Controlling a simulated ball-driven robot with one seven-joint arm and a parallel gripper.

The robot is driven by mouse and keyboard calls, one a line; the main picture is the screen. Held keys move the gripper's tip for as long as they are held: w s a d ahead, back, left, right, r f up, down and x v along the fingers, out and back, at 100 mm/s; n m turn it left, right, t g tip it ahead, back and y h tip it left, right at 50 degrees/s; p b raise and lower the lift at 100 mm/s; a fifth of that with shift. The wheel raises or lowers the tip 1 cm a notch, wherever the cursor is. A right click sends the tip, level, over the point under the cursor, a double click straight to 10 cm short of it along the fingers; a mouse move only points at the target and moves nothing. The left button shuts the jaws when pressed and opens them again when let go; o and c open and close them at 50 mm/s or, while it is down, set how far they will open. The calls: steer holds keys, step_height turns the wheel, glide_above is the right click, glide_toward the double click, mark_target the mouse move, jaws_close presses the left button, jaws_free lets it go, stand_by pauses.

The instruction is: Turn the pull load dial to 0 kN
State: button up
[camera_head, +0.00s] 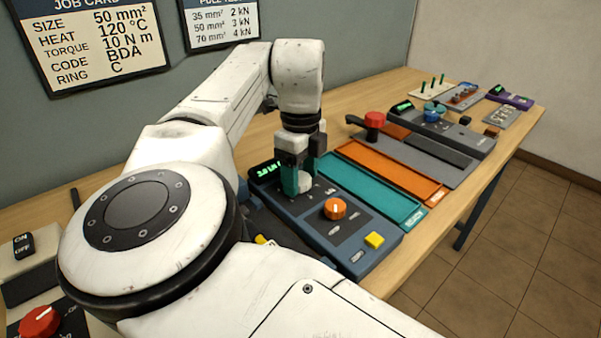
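A dark blue console (345,240) lies on the bench in front of me. It has a green lit display (266,170) that seems to start with 3.0; the rest is hidden by my gripper. An orange dial (335,209) with a white pointer mark sits in its middle, and a yellow button (374,240) at its near right. A pale knob (305,183) sits near the display. My gripper (301,178) points down with its teal-tipped fingers at this knob, which is partly hidden. I cannot tell whether the fingers touch it. The labels are too small to read.
Teal (375,188) and orange (390,170) trays lie right of the console. Beyond them are a red-knobbed lever (375,120) and a device with a blue dial (433,112). A job card (90,40) and a pull table (220,20) hang on the wall.

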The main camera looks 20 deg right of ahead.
steer(key=c, duration=0.7)
steer(key=shift+o, duration=0.2)
steer(key=shift+r+p, duration=0.15)
steer(key=shift+p, duration=0.3)
